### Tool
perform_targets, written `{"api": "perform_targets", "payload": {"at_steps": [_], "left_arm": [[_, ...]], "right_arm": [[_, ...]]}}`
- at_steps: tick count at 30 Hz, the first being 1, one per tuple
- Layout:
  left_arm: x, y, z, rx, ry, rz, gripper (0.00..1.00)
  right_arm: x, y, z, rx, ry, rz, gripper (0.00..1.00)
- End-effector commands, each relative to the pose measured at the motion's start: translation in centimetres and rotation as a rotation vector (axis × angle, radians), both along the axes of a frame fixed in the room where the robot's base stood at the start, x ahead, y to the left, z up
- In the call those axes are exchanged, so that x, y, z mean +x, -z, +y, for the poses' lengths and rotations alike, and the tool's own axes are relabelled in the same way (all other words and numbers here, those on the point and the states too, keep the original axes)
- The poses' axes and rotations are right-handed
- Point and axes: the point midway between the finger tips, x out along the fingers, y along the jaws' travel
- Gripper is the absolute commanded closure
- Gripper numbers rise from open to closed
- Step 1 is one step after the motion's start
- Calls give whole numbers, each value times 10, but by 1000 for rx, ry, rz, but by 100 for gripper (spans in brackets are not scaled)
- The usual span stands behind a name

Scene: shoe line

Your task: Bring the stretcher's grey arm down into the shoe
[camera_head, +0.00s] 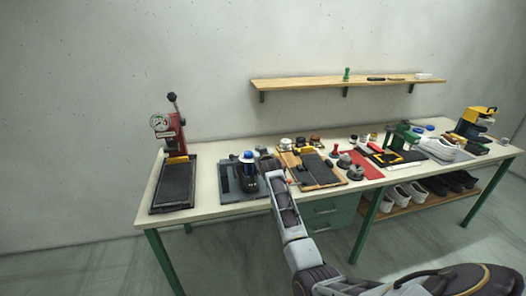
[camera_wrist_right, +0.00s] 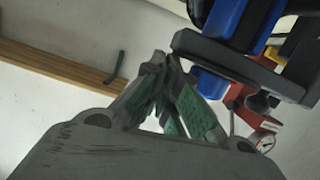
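The stretcher (camera_head: 249,180) stands on a dark grey base plate at the left middle of the bench, with a blue and white top. The dark shoe at it is too small to make out clearly. In the right wrist view a dark grey bar, apparently the stretcher's grey arm (camera_wrist_right: 240,68), crosses in front of a blue part. My right gripper (camera_head: 266,161) is just right of the stretcher. In the wrist view its green-padded fingers (camera_wrist_right: 166,66) come together at the tips, close to the bar's end; contact is unclear. My left gripper is out of view.
A red press with a gauge (camera_head: 171,135) and a black mat (camera_head: 173,184) stand left of the stretcher. A wooden board (camera_head: 325,182) with tools lies to the right. A wall shelf (camera_head: 300,86) is above. Bare bench (camera_head: 208,180) shows between mat and stretcher.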

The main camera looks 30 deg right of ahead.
Motion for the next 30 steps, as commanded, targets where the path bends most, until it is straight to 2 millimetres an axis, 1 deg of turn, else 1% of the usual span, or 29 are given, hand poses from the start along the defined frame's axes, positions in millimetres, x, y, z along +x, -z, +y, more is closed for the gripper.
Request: {"api": "perform_targets", "payload": {"at_steps": [2,18,20,30], "left_arm": [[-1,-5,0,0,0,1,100],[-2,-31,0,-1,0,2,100],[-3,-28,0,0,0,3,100],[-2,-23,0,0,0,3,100]], "right_arm": [[0,-1,-1,2,1,9,100],[6,-43,-4,-2,-2,-7,100],[1,-40,-2,-3,-2,-6,100],[-22,-46,4,-3,-2,-7,100]]}}
